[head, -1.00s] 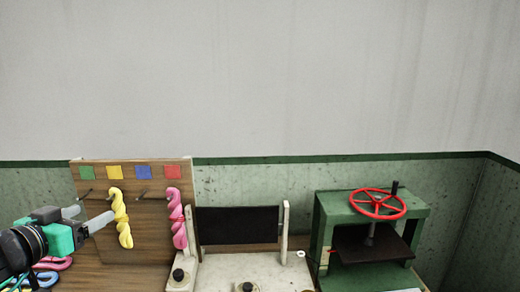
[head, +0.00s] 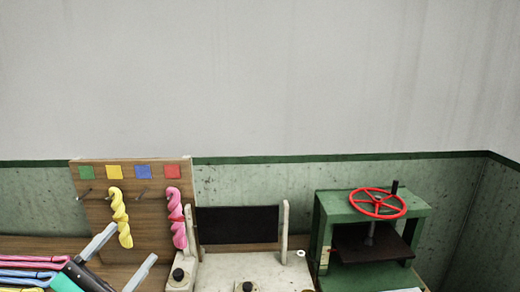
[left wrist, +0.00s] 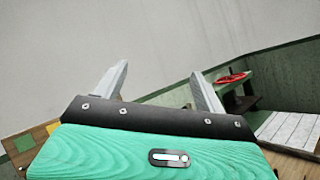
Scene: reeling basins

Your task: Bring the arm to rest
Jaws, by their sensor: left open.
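My left gripper (head: 120,257) is at the lower left of the head view, with its two pale fingers spread apart and nothing between them. It is below and in front of the wooden peg board (head: 145,222). In the left wrist view the gripper (left wrist: 160,85) also shows its fingers wide apart, with bare wall beyond. A yellow twisted skein (head: 120,218) hangs on the board under the yellow square, and a pink twisted skein (head: 176,218) hangs under the red square. One finger's tip is close to the yellow skein in the picture; I cannot tell whether they touch. My right gripper is not in view.
Loose pink and blue skeins (head: 30,265) lie at the lower left beside my arm. A pale basin unit with a dark panel (head: 238,224) stands right of the board. A green press (head: 322,225) with a red wheel (head: 378,203) stands at the right. The wall above is bare.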

